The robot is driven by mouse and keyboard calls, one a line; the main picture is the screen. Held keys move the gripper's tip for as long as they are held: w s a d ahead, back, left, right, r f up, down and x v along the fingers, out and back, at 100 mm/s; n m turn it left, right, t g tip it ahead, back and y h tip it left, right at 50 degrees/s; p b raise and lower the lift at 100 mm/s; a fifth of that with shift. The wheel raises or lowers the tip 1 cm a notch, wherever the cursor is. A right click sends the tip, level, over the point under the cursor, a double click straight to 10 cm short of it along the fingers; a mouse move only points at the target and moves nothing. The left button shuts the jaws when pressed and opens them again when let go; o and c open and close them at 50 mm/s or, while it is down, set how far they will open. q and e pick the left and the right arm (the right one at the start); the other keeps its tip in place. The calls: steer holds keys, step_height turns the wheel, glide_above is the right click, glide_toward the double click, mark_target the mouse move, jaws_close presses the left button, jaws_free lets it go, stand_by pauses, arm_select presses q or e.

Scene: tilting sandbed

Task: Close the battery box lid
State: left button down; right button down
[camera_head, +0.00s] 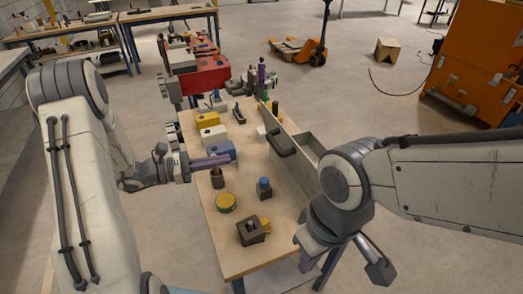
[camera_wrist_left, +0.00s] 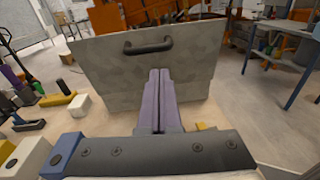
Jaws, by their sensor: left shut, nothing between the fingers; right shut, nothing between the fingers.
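The battery box (camera_head: 309,150) is a grey open-topped box along the right edge of the wooden table. Its grey lid (camera_head: 268,119) stands raised on the table side, with a black handle (camera_head: 281,143) on its face. In the left wrist view the lid (camera_wrist_left: 105,75) spans the picture beyond the fingers, its handle (camera_wrist_left: 148,47) near the top. My left gripper (camera_head: 229,159) is shut and empty over the table, left of the lid; its purple fingers (camera_wrist_left: 159,73) point at the lid. Contact is not visible.
On the table (camera_head: 225,249) are a yellow-topped round tin (camera_head: 226,202), a blue-capped bottle (camera_head: 264,188), a dark square block (camera_head: 250,231), and yellow (camera_head: 208,120) and blue-white blocks (camera_head: 220,151). Upright tools stand at the far end.

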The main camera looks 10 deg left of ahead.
arm_select(q)
steer(key=a+n+t, duration=0.1)
steer(key=a, duration=0.1)
steer(key=p, duration=0.5)
glide_toward(272, 144)
steer(key=x, duration=0.5)
steer(key=shift+s+d, duration=0.1)
steer(key=shift+d, duration=0.1)
steer(key=shift+w+d+f, duration=0.2)
steer(key=shift+w+d, duration=0.2)
steer(key=shift+d, duration=0.2)
steer(key=shift+r, duration=0.15)
